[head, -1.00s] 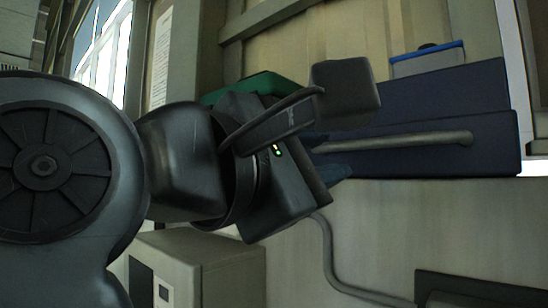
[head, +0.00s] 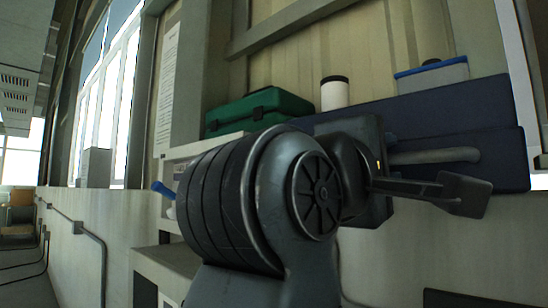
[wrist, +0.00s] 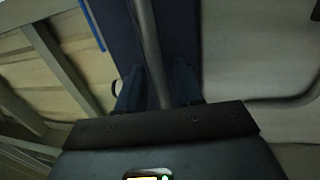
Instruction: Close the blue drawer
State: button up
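The blue drawer (head: 490,160) is a dark navy front with a long grey bar handle (head: 440,156), at the right of the head view. Its lower right edge reaches slightly beyond the navy part above it; I cannot tell how far it stands open. My gripper (head: 391,146) is at the left part of the handle, partly hidden by my arm. In the wrist view the handle (wrist: 149,45) runs between my two blue fingers (wrist: 157,85), with a gap visible on each side. The gripper is open; contact with the handle is not clear.
Above the drawer are a container with a blue lid (head: 432,76), a white cylinder with a dark top (head: 334,96) and a green case (head: 258,110). A pale wall with a window (head: 108,95) is at left. A dark box (head: 470,299) is low at right.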

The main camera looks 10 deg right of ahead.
jog(key=shift+w+d, duration=0.15)
jog(key=shift+c, duration=0.2)
grip_shut()
dwell(0.3)
